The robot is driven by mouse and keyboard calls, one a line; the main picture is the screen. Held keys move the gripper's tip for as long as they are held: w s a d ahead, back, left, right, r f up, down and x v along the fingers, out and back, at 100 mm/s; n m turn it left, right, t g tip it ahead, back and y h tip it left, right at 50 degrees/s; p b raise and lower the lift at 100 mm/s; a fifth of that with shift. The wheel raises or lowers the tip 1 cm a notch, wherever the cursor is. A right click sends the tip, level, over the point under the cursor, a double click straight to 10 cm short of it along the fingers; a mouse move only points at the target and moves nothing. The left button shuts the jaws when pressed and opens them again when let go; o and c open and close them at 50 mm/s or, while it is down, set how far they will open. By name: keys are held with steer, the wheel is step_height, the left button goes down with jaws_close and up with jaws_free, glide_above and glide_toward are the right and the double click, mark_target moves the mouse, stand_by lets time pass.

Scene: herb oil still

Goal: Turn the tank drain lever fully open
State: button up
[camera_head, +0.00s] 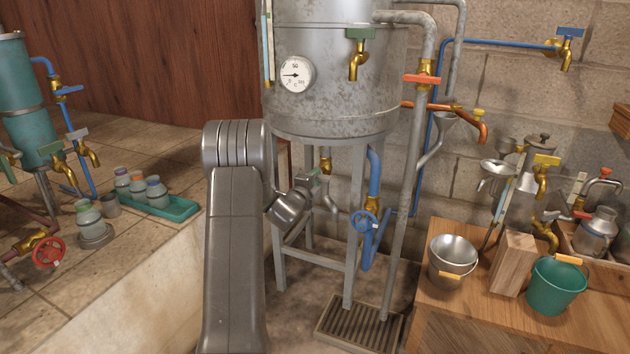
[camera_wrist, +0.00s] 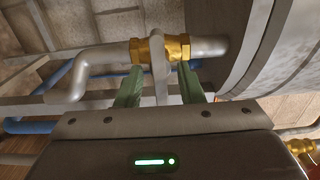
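The large grey tank (camera_head: 335,85) stands on a metal frame. Under it is a brass drain valve (camera_head: 326,163), partly hidden by my gripper (camera_head: 316,176) in the head view. In the wrist view the brass valve (camera_wrist: 185,48) sits on a grey pipe (camera_wrist: 100,57) leaving the tank. A pale grey lever (camera_wrist: 158,68) crosses the middle of the valve and runs down between the two green fingers of my gripper (camera_wrist: 159,85). The fingers are apart, one on each side of the lever, with visible gaps. Whether either touches it is unclear.
A floor grate (camera_head: 352,325) lies below. A wooden bench with a steel bucket (camera_head: 453,262) and green bucket (camera_head: 557,287) is at the right.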

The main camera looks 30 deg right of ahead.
jaws_close()
steer(key=shift+n, duration=0.3)
steer(key=shift+n+p, duration=1.7)
steer(key=shift+n, duration=7.2)
steer(key=shift+f, duration=0.1)
